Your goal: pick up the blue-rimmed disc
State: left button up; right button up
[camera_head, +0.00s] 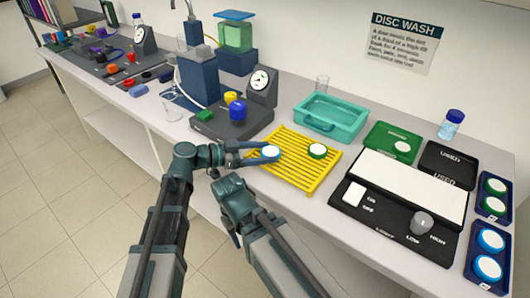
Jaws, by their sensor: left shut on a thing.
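A blue-rimmed disc (271,151) with a white face is at the left part of the yellow slatted rack (295,173). My left gripper (268,153) reaches in from the left and is shut on this disc. I cannot tell whether the disc touches the slats or is just above them. A green-rimmed disc (317,150) lies on the rack to the right.
Behind the rack are a dark gauge rig (262,87) and a teal tub (330,117). To the right are a white-topped light panel (411,186), a green mat (385,137), a black mat (447,158), a blue-capped bottle (451,124) and dark blue holders with more discs (490,240).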

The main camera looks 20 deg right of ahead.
notch_tip(320, 180, up, 10)
jog(key=p, duration=0.9)
dwell(0.4)
jog(key=shift+r+p, duration=0.7)
jog(key=shift+p, duration=0.25)
